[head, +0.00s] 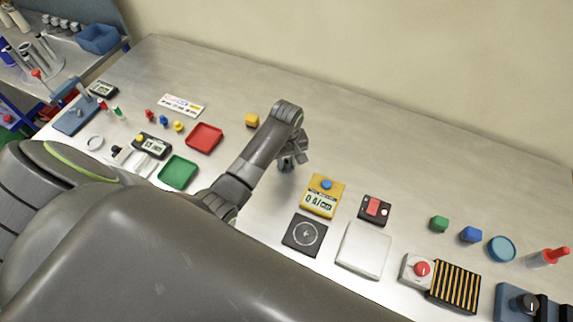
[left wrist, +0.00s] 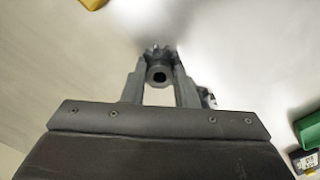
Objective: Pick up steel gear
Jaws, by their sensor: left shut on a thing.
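My left gripper (head: 291,163) is over the middle of the table in the head view, pointing down. In the left wrist view its two fingers (left wrist: 159,84) are shut on the steel gear (left wrist: 158,73), a grey toothed part with a round dark hole. The teeth show beyond the fingertips. In the head view the gear is hard to tell from the grey fingers, and its height above the table is unclear. My right gripper is not in view.
A yellow block (head: 252,120) and a red tray (head: 204,137) lie left of the gripper; a green tray (head: 178,172) is nearer. A yellow meter (head: 323,195), a black pad (head: 304,234) and a white plate (head: 363,250) are at right front. The table behind is clear.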

